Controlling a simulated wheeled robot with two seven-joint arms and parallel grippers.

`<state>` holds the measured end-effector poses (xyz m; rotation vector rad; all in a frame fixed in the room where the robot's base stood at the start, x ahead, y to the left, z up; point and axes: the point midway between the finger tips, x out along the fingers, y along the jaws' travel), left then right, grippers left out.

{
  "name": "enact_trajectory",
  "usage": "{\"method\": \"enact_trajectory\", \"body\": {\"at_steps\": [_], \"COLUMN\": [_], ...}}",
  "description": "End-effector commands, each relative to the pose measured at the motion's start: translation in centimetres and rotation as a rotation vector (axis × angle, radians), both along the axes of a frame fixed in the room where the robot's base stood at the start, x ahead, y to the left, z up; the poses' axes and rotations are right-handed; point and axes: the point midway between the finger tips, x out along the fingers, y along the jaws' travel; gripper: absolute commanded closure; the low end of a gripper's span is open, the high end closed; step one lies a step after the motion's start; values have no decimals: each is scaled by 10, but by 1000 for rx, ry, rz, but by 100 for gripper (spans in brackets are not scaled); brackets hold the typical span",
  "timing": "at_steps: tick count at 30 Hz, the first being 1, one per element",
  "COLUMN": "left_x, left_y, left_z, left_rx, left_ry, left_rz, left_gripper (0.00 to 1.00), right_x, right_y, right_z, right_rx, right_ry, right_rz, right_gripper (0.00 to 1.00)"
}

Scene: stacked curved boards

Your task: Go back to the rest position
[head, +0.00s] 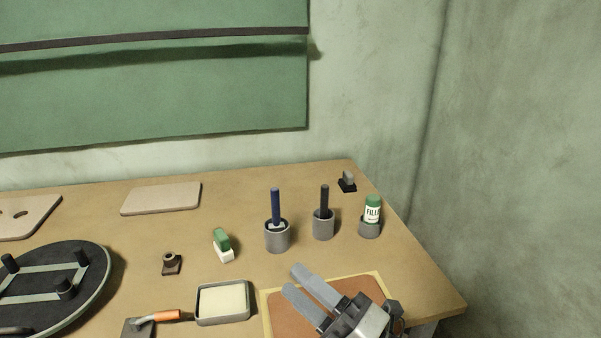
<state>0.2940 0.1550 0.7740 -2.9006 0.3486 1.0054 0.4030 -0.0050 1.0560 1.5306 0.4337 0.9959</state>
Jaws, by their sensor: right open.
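My right gripper (293,278) shows at the bottom right of the head view. It is open, with its two grey fingers apart and nothing between them. It is over the brown mat with a pale yellow border (267,318). I cannot tell how high above the mat it is. My left gripper is not in view.
On the table (320,174), grey cups hold a blue-handled tool (275,205), a dark-handled tool (324,198) and a filler bottle (373,208). A tray (222,303), a green-and-white block (223,245) and an orange-handled tool (166,315) lie left. A round black board (95,262) stands far left.

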Motion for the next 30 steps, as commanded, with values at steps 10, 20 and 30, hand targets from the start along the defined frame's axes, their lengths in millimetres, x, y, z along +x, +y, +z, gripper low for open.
{"method": "enact_trajectory", "body": {"at_steps": [10, 20, 30], "left_x": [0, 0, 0], "left_y": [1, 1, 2], "left_z": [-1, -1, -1], "left_rx": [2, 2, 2], "left_ry": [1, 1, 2], "left_rz": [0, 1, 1], "left_gripper": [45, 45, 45], "right_x": [-44, -109, -109], "right_y": [-122, -152, -152], "right_z": [-217, -283, -283], "right_rx": [759, 1033, 1032], "right_ry": [1295, 1628, 1629], "right_rz": [-522, -734, -735], "right_gripper": [55, 55, 55]}}
